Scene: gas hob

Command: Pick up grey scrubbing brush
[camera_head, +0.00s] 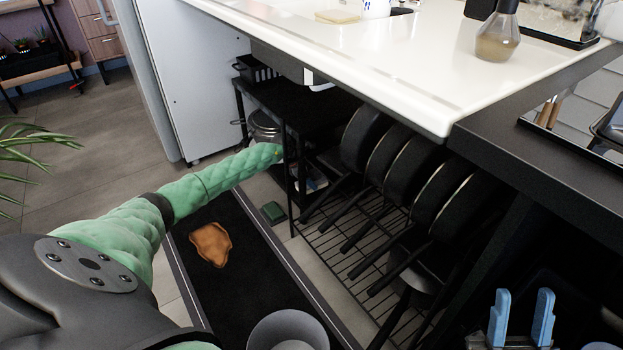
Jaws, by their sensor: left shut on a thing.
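I cannot make out a grey scrubbing brush in the head view. My left arm, in a green sleeve, reaches from the left to the dark shelf (287,185) under the counter. Its far end meets the shelf's front post, and I cannot make out the left gripper there. Small white and blue bits (314,185) show behind the post, too small to identify. My right gripper (522,318) is at the bottom right, with two blue fingers upright, apart and nothing between them.
Several black pans (385,165) stand in a wire rack (345,240) right of the shelf. The white counter (400,65) overhangs them. A black mat (240,285) with a brown patch (210,244) lies on the floor. A dark green block (272,212) lies beside it.

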